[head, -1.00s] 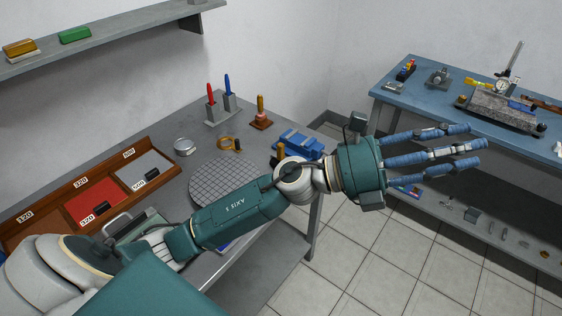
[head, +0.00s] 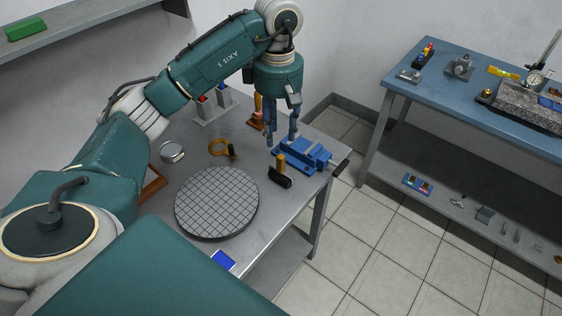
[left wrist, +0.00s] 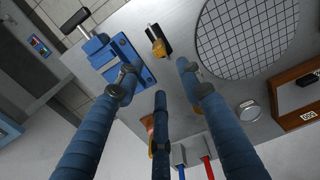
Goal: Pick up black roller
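The black roller (head: 281,181) with an upright orange-tan handle stands on the grey bench in front of the blue vise (head: 305,153). In the left wrist view the roller (left wrist: 157,40) lies beyond the fingertips, between the vise (left wrist: 118,58) and the round gridded plate (left wrist: 245,40). My left gripper (head: 281,138) points down over the bench, just behind the roller and left of the vise. Its three blue fingers are spread, with nothing between them, and are apart from the roller. My right gripper is not in view.
The gridded plate (head: 217,203) lies left of the roller. A brass ring (head: 219,148) and a round tin (head: 172,151) lie farther left. A stamp-like tool (head: 257,122) and a pen holder stand behind the gripper. The bench's right edge is close to the vise.

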